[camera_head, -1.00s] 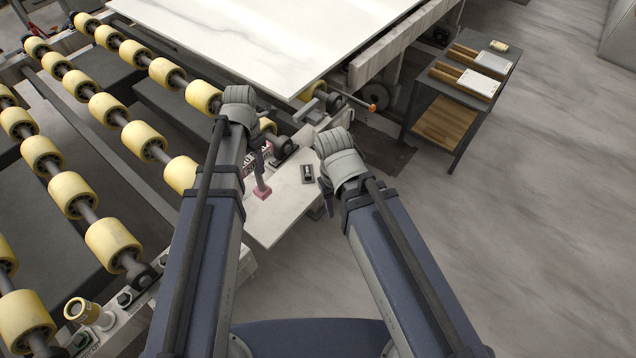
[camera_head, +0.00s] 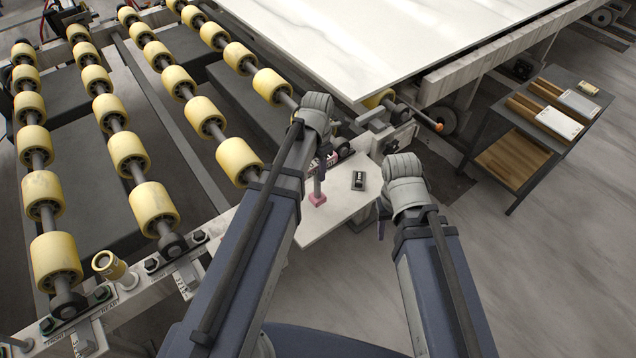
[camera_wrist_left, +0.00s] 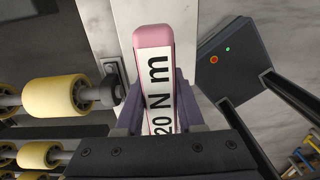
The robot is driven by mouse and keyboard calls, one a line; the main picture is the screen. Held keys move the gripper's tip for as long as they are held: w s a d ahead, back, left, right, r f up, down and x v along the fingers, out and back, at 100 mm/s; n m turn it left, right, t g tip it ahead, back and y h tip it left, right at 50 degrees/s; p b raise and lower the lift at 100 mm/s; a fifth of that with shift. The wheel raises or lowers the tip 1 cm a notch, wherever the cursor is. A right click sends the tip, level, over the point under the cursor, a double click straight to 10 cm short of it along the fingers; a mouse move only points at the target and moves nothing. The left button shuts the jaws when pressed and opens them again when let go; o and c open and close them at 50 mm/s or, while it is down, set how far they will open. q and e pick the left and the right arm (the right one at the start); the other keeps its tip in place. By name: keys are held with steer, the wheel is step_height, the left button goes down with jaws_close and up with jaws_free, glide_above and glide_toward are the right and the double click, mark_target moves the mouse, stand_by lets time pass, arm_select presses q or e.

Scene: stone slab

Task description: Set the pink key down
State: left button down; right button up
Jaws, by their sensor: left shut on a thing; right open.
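The pink key (camera_head: 317,199) is below my left gripper (camera_head: 324,166) in the head view. Its pink end shows over the small pale plate (camera_head: 322,226), and my gripper and arm hide part of it. I cannot tell whether that end touches the plate. In the left wrist view the key (camera_wrist_left: 152,38) has a pink rim and a white label reading "20 N m". The left fingers (camera_wrist_left: 158,112) are shut on it, one on each side. My right gripper (camera_head: 382,218) is open and empty, right of the plate.
A small dark device (camera_head: 359,180) lies on the plate, right of the key. Yellow rollers (camera_head: 240,162) fill the left side. A large white slab (camera_head: 360,45) lies behind. A dark side table (camera_head: 590,98) with boxes stands at right. The floor at the lower right is clear.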

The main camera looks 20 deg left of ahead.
mark_target(317, 177)
arm_select(q)
steer(key=shift+f+b, duration=1.8)
steer(key=shift+f, duration=0.15)
steer(key=c, duration=0.5)
jaws_free()
